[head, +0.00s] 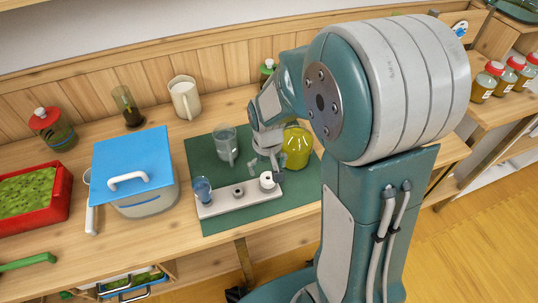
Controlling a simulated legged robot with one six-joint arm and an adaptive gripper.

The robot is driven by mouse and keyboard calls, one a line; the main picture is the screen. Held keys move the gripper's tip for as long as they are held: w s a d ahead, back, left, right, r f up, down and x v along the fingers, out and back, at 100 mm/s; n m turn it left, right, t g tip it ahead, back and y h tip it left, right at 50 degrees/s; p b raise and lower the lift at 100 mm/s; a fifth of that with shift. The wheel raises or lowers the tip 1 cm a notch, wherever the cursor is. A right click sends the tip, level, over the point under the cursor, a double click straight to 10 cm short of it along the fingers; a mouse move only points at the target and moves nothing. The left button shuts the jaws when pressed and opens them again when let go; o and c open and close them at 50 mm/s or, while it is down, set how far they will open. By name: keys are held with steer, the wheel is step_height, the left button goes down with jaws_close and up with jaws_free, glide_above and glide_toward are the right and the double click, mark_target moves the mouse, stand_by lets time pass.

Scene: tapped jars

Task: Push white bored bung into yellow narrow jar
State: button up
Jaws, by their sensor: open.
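The white bored bung (268,181) sits at the right end of a pale rack (220,208) on the green mat, its dark hole facing up. My gripper (267,168) is open, close above and behind the bung; I cannot tell whether its fingers touch it. The yellow jar (298,147), of clear yellow glass, stands on the mat just right of my gripper. My arm hides part of the jar, including its top.
The rack also holds a blue piece (203,188) and a small grey ring-like piece (238,192). A clear glass jug (226,145) stands behind it on the mat (207,153). A blue-lidded box (137,170) stands left. The mat's front right is clear.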

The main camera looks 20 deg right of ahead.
mark_target(268, 179)
step_height(268, 179, down, 5)
steer(key=shift+f, duration=0.1)
stand_by(0.3)
steer(key=shift+s, duration=0.1)
steer(key=c, duration=1.4)
